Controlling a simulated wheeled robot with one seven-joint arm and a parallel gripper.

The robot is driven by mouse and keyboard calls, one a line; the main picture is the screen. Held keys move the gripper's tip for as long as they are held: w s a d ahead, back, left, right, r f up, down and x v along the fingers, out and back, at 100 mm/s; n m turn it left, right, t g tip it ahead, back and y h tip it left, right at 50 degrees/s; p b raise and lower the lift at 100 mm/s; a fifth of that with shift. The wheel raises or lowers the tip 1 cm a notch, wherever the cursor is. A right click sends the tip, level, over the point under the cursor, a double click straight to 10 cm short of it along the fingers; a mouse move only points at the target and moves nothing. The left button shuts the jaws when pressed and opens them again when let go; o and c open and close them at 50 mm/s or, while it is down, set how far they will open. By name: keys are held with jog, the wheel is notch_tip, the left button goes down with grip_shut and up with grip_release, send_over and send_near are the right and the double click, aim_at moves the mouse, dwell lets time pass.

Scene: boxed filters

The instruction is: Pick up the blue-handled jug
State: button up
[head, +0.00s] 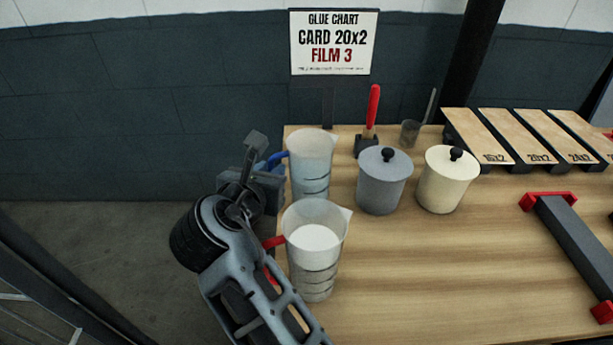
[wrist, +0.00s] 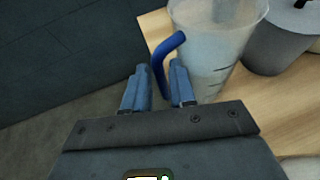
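The blue-handled jug (head: 312,165) is a clear, graduated jug standing upright at the table's back left, its blue handle on its left side. It also shows in the wrist view (wrist: 212,50), with its handle (wrist: 170,45) at top centre. My gripper (wrist: 161,68) is open, one finger on each side of the handle, with narrow gaps showing. In the head view my gripper (head: 268,163) is just left of this jug and partly hides the handle. I cannot tell whether a finger touches it.
A second clear jug (head: 315,262) with a red handle and white contents stands in front, close to my arm. A grey lidded pot (head: 384,182) and a cream one (head: 446,182) stand to the right. A red-handled tool (head: 372,108) is behind. The table (head: 430,270) is clear at front.

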jog(key=shift+x, duration=0.8)
jog(key=shift+c, duration=0.2)
grip_shut()
jog(key=shift+r, duration=0.1)
dwell(0.5)
